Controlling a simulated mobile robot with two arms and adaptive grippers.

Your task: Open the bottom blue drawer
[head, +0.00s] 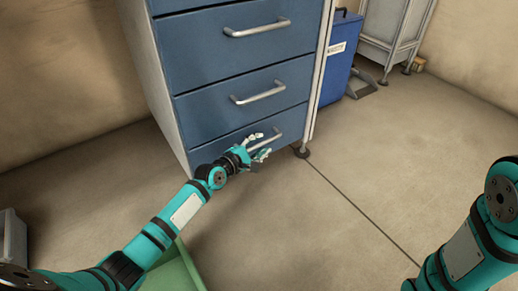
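The bottom blue drawer (210,153) is the lowest of the blue drawers in the cabinet. Its front looks flush with the drawers above. Its silver bar handle (273,138) is partly hidden by my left gripper. My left gripper (260,147) is at this handle, with its fingers apart, one above and one below the bar. I cannot tell whether the fingers touch the bar. Only part of my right arm shows at the right edge; its gripper is out of view.
Other blue drawers with silver handles (258,93) are above. A blue bin (338,60) and a grey cabinet (392,25) stand behind at the right. A green container (172,268) is below my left arm. A grey object (14,240) is at the left edge. The floor to the right is clear.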

